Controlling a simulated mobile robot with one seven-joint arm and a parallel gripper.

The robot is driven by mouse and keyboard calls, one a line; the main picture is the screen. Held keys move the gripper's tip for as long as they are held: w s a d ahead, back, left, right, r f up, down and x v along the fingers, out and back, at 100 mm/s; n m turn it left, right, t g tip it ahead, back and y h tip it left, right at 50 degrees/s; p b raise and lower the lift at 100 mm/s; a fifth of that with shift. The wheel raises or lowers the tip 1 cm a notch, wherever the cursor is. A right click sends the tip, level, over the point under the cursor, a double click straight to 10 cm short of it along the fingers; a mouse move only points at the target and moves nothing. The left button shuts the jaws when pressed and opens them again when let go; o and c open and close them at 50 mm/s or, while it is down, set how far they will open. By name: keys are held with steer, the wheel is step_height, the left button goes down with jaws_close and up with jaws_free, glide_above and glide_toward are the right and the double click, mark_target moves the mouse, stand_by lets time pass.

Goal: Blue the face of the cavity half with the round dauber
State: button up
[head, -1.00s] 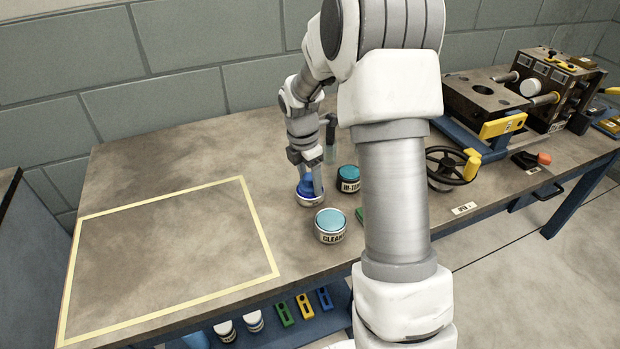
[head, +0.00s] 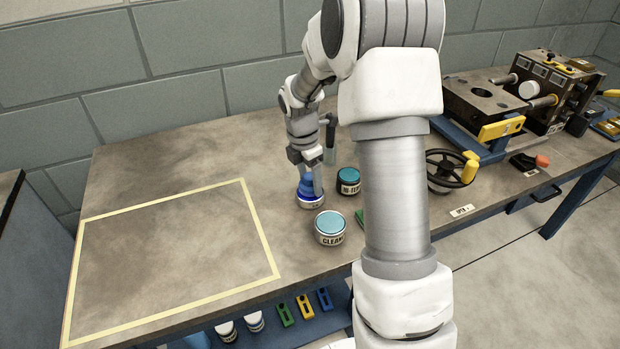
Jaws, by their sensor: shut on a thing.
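My gripper (head: 312,182) is shut on a blue thing (head: 306,184), which looks like the round dauber. It is low over an open pale-rimmed tin (head: 312,204) with blue inside, near the middle of the bench. The fingers partly hide the blue thing, and I cannot tell whether it touches the tin's contents. At the back right, a brown steel mould stands open. Its flat block with a round hole (head: 482,92) looks like the cavity half; the other block (head: 548,85) stands upright with a white round part facing it.
A tin marked CLEAN (head: 331,228) and a dark tin with a teal top (head: 348,181) stand close to my gripper. A black handwheel (head: 446,170) sits before the mould. The tape-marked area (head: 170,260) at left is bare. My arm hides part of the bench.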

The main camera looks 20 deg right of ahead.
mark_target(310, 175)
steer(key=shift+r+p, duration=2.45)
steer(key=shift+r, duration=0.55)
steer(key=m+p, duration=0.1)
steer(key=a+r+m+p, duration=0.1)
steer(key=m, duration=0.1)
steer(key=s+a+m+p, duration=0.1)
steer(key=shift+a+r+m, duration=0.25)
steer(key=shift+r+m, duration=0.05)
steer(key=s+a+r+m+p, duration=0.2)
steer(key=a+m+p, duration=0.1)
steer(key=m, duration=0.4)
steer(key=s+a+r+m+g+y+p, duration=0.1)
steer(key=s+a+r+m+p, duration=0.1)
steer(key=m, duration=0.6)
steer(key=shift+s+a+r+m+g+p, duration=0.35)
steer(key=shift+s+a+p, duration=0.35)
steer(key=shift+a+p, duration=0.8)
steer(key=shift+d, duration=0.2)
steer(key=shift+d, duration=0.1)
